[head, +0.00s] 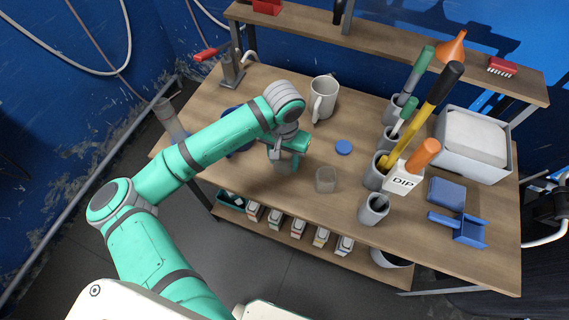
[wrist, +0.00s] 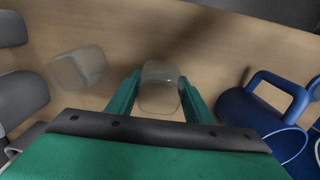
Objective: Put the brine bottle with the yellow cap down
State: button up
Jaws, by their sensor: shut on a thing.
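My gripper (head: 284,160) is shut on a clear, see-through container (wrist: 160,88), which sits between the two green fingers in the wrist view. In the head view the held container (head: 283,168) is mostly hidden by the gripper, low over the left half of the wooden table (head: 262,82). I cannot tell whether its base touches the wood. No yellow cap shows on it or elsewhere.
A second clear container (head: 326,179) stands just right of my gripper.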

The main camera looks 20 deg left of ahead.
jog(key=shift+f, duration=1.35)
jog(key=shift+f, duration=0.1)
jog(key=o, duration=1.2)
notch_tip(320, 180, up, 12)
